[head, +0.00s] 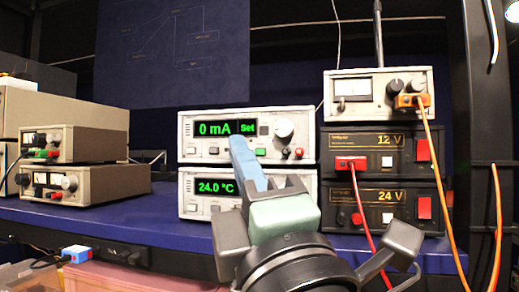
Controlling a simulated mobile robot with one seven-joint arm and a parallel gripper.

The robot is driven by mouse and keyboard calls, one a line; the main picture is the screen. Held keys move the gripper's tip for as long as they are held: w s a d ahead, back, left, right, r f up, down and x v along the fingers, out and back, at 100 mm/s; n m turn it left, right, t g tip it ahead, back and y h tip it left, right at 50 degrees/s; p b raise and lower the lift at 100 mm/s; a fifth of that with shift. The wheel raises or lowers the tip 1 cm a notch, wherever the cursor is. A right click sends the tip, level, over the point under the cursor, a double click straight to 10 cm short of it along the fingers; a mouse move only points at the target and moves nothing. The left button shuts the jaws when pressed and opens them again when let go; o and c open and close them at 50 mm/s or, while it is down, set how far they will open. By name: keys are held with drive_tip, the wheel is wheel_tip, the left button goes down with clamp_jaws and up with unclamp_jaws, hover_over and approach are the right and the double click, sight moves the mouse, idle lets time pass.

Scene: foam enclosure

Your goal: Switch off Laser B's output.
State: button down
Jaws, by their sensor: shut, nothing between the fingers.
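A grey instrument (188,152) with a green display reading "0 mA" and "Set" stands on the blue shelf in the middle. It has a large round knob (284,128), a green button (260,152) and several small buttons and sockets. No "Laser B" label can be read on it. A second grey unit (188,208) below it reads "24.0 °C"; my arm hides its right part. My gripper (237,142) is shut and empty.
Black 12 V (390,170) and 24 V (372,216) supplies with red switches stand at right, under a beige meter unit (350,112). Orange and red cables hang in front of them. Two beige supplies (105,180) are stacked at left. The shelf (165,222) between the stacks is clear.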

sight(260, 152)
drive_tip(key=shift+w+d, duration=0.3)
drive_tip(key=shift+w, duration=0.75)
drive_tip(key=shift+w+d, duration=0.25)
drive_tip(key=shift+w, duration=0.85)
drive_tip(key=shift+w+d, duration=0.3)
drive_tip(key=shift+w, duration=0.75)
drive_tip(key=shift+w+d, duration=0.1)
drive_tip(key=shift+w, duration=0.3)
drive_tip(key=shift+w+d, duration=0.1)
drive_tip(key=shift+w, duration=0.2)
drive_tip(key=shift+s+b, duration=0.45)
drive_tip(key=shift+s, duration=0.3)
drive_tip(key=shift+a, duration=0.2)
